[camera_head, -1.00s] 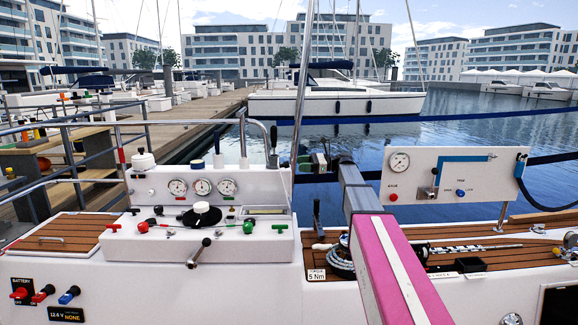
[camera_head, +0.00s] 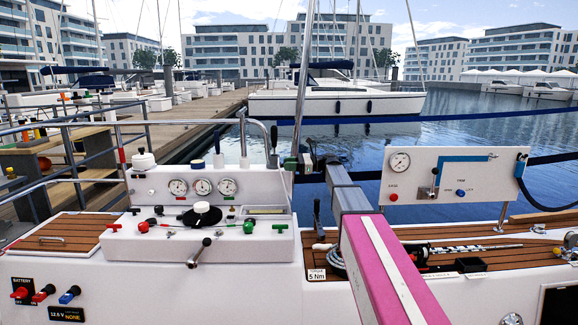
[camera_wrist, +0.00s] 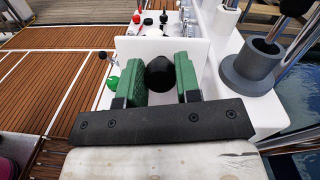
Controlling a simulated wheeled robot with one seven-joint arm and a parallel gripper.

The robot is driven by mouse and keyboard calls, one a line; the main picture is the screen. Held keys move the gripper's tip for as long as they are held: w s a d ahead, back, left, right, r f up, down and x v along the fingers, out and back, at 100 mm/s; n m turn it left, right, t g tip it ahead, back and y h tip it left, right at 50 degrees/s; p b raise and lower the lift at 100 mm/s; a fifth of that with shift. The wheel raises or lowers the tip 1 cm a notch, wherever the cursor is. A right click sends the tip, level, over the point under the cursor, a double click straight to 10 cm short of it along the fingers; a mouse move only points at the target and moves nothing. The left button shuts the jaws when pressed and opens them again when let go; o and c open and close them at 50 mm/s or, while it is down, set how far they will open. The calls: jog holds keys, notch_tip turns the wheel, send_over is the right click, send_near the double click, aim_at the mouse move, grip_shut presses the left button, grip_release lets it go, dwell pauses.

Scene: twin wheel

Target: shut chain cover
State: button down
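My gripper (camera_head: 298,163) is behind the right end of the white control console (camera_head: 200,250). In the wrist view its two green fingers (camera_wrist: 160,84) stand apart, with a black rounded knob (camera_wrist: 160,73) showing between them. I cannot tell whether the knob touches a finger. In the head view a black-handled upright lever (camera_head: 273,150) stands just left of my gripper. I cannot identify a chain cover for certain. A wooden hatch with a metal handle (camera_head: 62,236) lies flat at the left.
The console carries gauges (camera_head: 203,187), a black wheel with a white hub (camera_head: 201,214) and coloured knobs. A white panel (camera_head: 452,178) stands at the right. A grey cup-shaped holder (camera_wrist: 252,68) is right of the fingers in the wrist view. Tools lie on the right deck.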

jog(key=shift+a+h, duration=0.3)
jog(key=shift+a, duration=0.25)
jog(key=a+f+h, duration=0.4)
jog(key=a+f, duration=0.1)
jog(key=a+f+h, duration=0.5)
jog(key=a, duration=0.1)
jog(key=a+f+h, duration=0.4)
jog(key=a, duration=0.2)
jog(key=shift+a+f, duration=0.2)
jog(key=shift+f, duration=0.2)
jog(key=shift+x, duration=1)
jog(key=c, duration=0.8)
grip_release()
jog(key=shift+d, duration=0.1)
